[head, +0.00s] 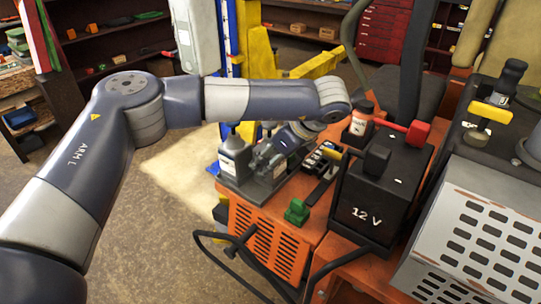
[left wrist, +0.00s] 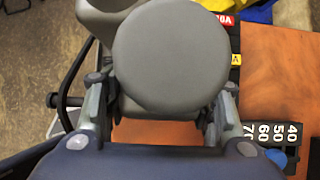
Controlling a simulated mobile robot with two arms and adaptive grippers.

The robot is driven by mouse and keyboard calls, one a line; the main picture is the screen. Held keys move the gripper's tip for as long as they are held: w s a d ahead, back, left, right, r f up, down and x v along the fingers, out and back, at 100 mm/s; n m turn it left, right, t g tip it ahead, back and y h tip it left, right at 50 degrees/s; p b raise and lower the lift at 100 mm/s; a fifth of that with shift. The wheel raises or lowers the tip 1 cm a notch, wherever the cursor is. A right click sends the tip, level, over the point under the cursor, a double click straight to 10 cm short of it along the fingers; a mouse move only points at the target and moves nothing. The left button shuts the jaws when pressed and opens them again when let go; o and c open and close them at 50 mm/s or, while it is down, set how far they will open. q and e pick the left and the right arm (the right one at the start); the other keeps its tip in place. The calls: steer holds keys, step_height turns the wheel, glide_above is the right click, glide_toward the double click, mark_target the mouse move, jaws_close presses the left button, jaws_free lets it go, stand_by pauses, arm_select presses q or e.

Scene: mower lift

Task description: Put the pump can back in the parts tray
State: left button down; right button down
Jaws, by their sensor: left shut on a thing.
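My left gripper (head: 268,158) reaches down over the grey parts tray (head: 258,197) on the orange machine. It is shut on a grey can with a round, flat face (left wrist: 170,55), which I take to be the pump can. In the left wrist view the can sits between the two fingers (left wrist: 158,112). In the head view the gripper hides most of it, so I cannot tell whether it touches the tray floor. My right gripper is out of view.
A black 12 V battery box (head: 370,205) with a red-handled part (head: 418,132) stands to the right. A green clip (head: 297,211) lies in front of the tray. A dark numbered block (left wrist: 270,140) is beside the gripper.

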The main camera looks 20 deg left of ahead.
arm_select(q)
steer(key=shift+r, duration=0.1)
steer(key=c, duration=1.1)
jaws_free()
steer(key=shift+f, duration=0.2)
steer(key=o, duration=0.4)
steer(key=shift+r, duration=0.1)
steer(key=shift+s, duration=0.1)
steer(key=shift+r, duration=0.1)
steer(key=shift+d+r+b, duration=0.2)
steer(key=shift+d+b, duration=0.05)
steer(key=shift+b, duration=0.1)
steer(key=b+v, duration=0.3)
steer(key=v, duration=0.8)
steer(key=shift+r+b, duration=0.25)
steer(key=shift+b, duration=0.05)
